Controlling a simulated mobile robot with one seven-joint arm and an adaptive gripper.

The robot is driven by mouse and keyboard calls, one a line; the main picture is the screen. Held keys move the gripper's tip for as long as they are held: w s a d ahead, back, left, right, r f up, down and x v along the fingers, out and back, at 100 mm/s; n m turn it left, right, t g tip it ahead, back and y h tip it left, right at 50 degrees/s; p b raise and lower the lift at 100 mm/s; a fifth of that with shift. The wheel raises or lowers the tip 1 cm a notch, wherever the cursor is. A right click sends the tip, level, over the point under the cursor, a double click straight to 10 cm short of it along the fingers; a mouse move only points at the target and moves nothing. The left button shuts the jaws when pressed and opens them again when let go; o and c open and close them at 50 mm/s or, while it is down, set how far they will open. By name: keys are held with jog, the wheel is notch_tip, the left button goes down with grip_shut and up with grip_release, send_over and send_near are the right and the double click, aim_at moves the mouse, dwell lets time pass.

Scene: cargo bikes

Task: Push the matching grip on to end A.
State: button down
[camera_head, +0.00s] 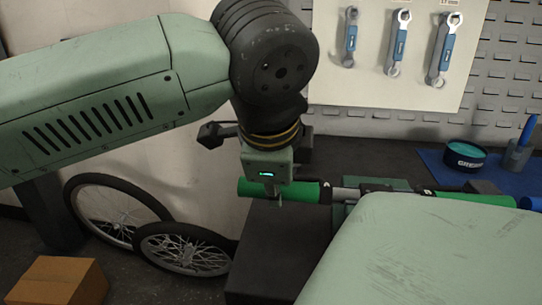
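A green grip (303,192) lies level at the left end of a grey metal bar (346,195). Its right end meets or nearly meets the bar; I cannot tell whether the bar is inside it. My gripper (270,194) points down over the left half of the grip, with a finger across its near side. It appears shut on the grip; the far finger is hidden. Another green grip (472,198) sits along the right part of the bar, beside a small white mark (428,192) too small to read surely. My green body part hides the bar's lower surroundings.
A dark block (275,250) stands below the grip. A blue item (531,203) lies at the right edge. A teal tin (465,156) and a holder with a blue pen (519,153) stand on a blue mat. Wheels (185,249) and a cardboard box (58,281) are at lower left.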

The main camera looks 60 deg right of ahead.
jog(key=shift+s+d, duration=0.15)
jog(key=shift+s, duration=0.45)
dwell(0.6)
jog(key=c, duration=1.2)
grip_release()
jog(key=shift+w, duration=0.1)
jog(key=shift+c, duration=0.2)
jog(key=v, duration=1.2)
